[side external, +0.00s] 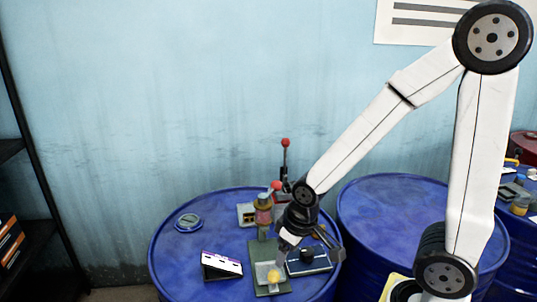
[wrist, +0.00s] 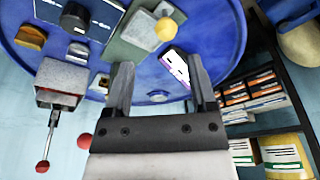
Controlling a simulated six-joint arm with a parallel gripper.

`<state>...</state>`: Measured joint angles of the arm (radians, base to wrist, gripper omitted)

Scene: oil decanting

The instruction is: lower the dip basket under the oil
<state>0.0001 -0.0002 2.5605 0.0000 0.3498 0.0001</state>
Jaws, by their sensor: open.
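I cannot single out a dip basket or an oil surface for sure. A green stand (side external: 256,252) on the blue drum carries a pale dish with a yellow ball (side external: 273,277) over it; the ball also shows in the wrist view (wrist: 166,29). Behind it rise an amber and red fitting (side external: 263,212) with a red ball and a rod with a red knob (side external: 285,142). In the wrist view a grey box (wrist: 62,77) has a rod ending in a red knob (wrist: 42,166). My gripper (wrist: 160,80) is open and empty, above the drum top.
A black and white-purple case (side external: 222,265) lies left of the stand, and a blue case with a black knob (side external: 310,262) lies right. A round gauge (side external: 188,222) sits at the far left. A second blue drum (side external: 410,205) stands right. Shelves (side external: 10,205) stand left.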

